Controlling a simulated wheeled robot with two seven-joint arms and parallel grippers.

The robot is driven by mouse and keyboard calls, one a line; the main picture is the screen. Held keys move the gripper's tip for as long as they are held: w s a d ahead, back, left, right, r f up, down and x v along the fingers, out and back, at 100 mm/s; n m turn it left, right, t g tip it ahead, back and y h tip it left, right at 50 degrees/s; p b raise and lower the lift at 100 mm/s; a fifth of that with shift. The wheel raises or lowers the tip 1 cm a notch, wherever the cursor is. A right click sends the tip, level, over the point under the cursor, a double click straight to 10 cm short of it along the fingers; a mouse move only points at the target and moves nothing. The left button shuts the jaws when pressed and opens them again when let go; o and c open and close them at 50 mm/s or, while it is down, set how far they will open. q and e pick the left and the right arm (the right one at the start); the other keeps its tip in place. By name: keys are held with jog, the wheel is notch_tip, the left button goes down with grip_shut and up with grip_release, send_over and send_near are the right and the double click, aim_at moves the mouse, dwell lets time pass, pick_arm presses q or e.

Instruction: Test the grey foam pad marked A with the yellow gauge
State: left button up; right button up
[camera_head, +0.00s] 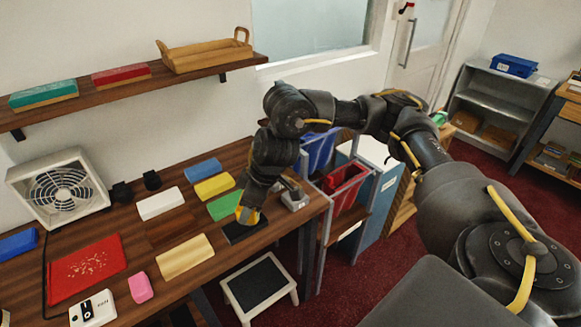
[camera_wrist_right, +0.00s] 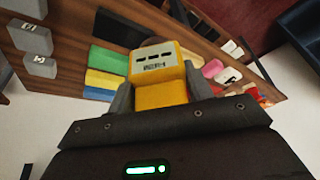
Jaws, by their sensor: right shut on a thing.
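My right gripper (camera_head: 247,208) is shut on the yellow gauge (camera_wrist_right: 160,76) and holds it above the right part of the wooden counter. The gauge also shows as a small yellow patch in the head view (camera_head: 243,217), mostly covered by the fingers. In the wrist view, grey pads with dark marks lie on the wood at the left, one in the middle (camera_wrist_right: 30,37) and one nearer (camera_wrist_right: 40,66); a third is cut off at the top. I cannot read which is A. My left gripper is not in view.
A dark pad (camera_head: 242,232) lies just under the gripper. Green (camera_head: 225,206), yellow (camera_head: 215,187) and blue (camera_head: 203,170) pads lie beside it, with a cream block (camera_head: 185,255) nearer. A fan (camera_head: 60,187) stands at the left. Red bin (camera_head: 345,187) is beyond the counter's right end.

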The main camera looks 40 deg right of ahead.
jog(key=w+d+m+t+h+p, duration=0.1)
jog(key=w+d+m+h+p, duration=0.1)
jog(key=w+d+m, duration=0.4)
jog(key=w+d, duration=0.3)
jog(key=w, duration=0.1)
jog(key=shift+d+f+p, duration=0.3)
jog(key=shift+f+p, duration=0.05)
jog(key=d+f+m, duration=0.1)
jog(key=d+m, duration=0.1)
jog(key=d, duration=0.2)
jog(key=d+f+m+h+p, duration=0.1)
jog(key=d+f, duration=0.1)
jog(key=d, duration=0.2)
jog(key=d+f+m+h, duration=0.1)
jog(key=d+f+m, duration=0.1)
jog(key=d, duration=0.2)
jog(key=shift+s+f+m+p, duration=0.15)
jog(key=shift+f+m+p, duration=0.05)
jog(key=shift+m+p, duration=0.15)
jog(key=shift+s+d+f, duration=0.1)
jog(key=shift+d+f, duration=0.1)
jog(key=shift+d, duration=0.2)
jog(key=shift+f, duration=0.1)
jog(key=shift+s+a+f+b, duration=0.1)
jog(key=shift+f+b, duration=0.6)
jog(key=shift+f, duration=2.2)
jog(key=shift+f, duration=0.55)
jog(key=shift+s+f+p, duration=0.15)
jog(key=shift+p, duration=0.15)
